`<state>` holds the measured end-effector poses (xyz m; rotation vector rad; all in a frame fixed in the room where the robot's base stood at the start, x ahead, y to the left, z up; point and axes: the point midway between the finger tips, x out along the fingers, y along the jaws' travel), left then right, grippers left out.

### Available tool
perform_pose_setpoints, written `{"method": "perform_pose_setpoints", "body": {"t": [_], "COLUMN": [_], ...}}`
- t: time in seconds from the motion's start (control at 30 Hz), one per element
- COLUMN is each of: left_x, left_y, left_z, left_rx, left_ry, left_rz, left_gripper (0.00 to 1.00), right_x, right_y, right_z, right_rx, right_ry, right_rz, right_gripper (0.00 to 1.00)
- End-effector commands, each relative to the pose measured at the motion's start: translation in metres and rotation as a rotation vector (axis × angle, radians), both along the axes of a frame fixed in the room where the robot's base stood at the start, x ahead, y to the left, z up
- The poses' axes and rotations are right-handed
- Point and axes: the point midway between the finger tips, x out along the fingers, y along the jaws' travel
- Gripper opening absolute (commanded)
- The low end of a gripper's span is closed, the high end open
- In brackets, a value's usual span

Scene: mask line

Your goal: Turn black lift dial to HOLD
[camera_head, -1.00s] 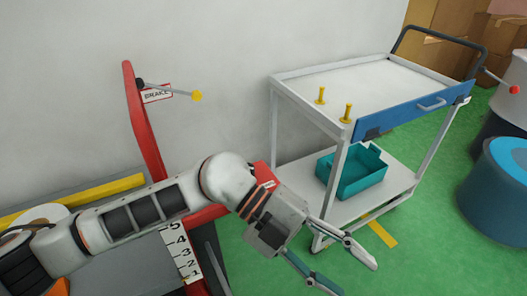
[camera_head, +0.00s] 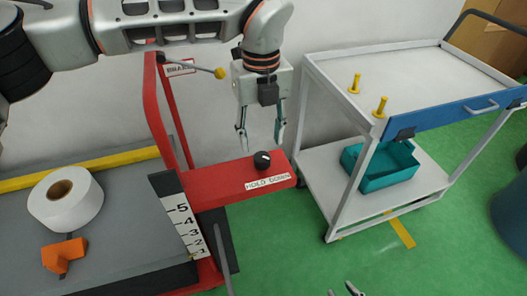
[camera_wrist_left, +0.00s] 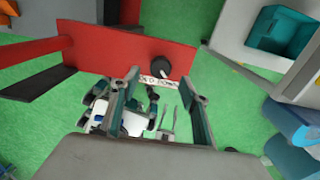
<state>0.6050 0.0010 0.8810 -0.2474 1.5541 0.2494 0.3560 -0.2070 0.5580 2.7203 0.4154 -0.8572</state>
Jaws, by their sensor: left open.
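The black dial (camera_head: 262,160) sits on top of a red arm (camera_head: 225,183), above a white label reading HOLD DOWN (camera_head: 267,182). It has a pale mark; I cannot tell which word this points to. My left gripper (camera_head: 261,145) points down, open and empty, with its fingertips just above and on either side of the dial. In the left wrist view the dial (camera_wrist_left: 161,68) shows between the fingertips (camera_wrist_left: 160,78), apart from them. My right gripper (camera_head: 344,291) barely enters the head view at the bottom, its tips apart; it shows small in the left wrist view (camera_wrist_left: 168,120).
A white cart (camera_head: 330,110) with yellow pegs and a teal bin (camera_head: 385,172) stands close to the right. A red post (camera_head: 155,105) with a yellow-knobbed brake lever (camera_head: 220,73) stands at left. A white roll (camera_head: 66,200) and an orange piece (camera_head: 64,254) lie on the grey surface.

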Motion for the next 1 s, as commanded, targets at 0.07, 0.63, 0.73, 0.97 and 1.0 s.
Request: {"method": "perform_pose_setpoints", "body": {"t": [0.07,0.63,0.73,0.97,1.0], "left_x": [-0.001,-0.001,-0.001,-0.001,0.000], "left_y": [0.000,0.000,0.000,0.000,0.000], "left_z": [-0.018,-0.057,-0.057,-0.057,-0.057], "left_rx": [0.000,-0.002,-0.002,-0.002,-0.002], "left_ry": [0.009,0.000,0.000,0.000,0.000], "left_rz": [-0.001,-0.002,-0.002,-0.002,-0.004], "left_gripper": [0.45,0.45,0.27,0.07,0.07], "right_x": [0.000,0.013,0.011,0.009,0.009], "right_y": [0.002,0.006,0.006,0.006,0.006], "right_z": [-0.001,0.010,0.009,0.008,0.008], "right_rx": [0.005,0.013,0.013,0.013,0.013], "right_ry": [0.000,-0.031,-0.028,-0.025,-0.025], "right_rz": [0.002,0.010,0.010,0.009,0.009], "right_gripper": [0.27,0.27,0.27,0.27,0.27]}}
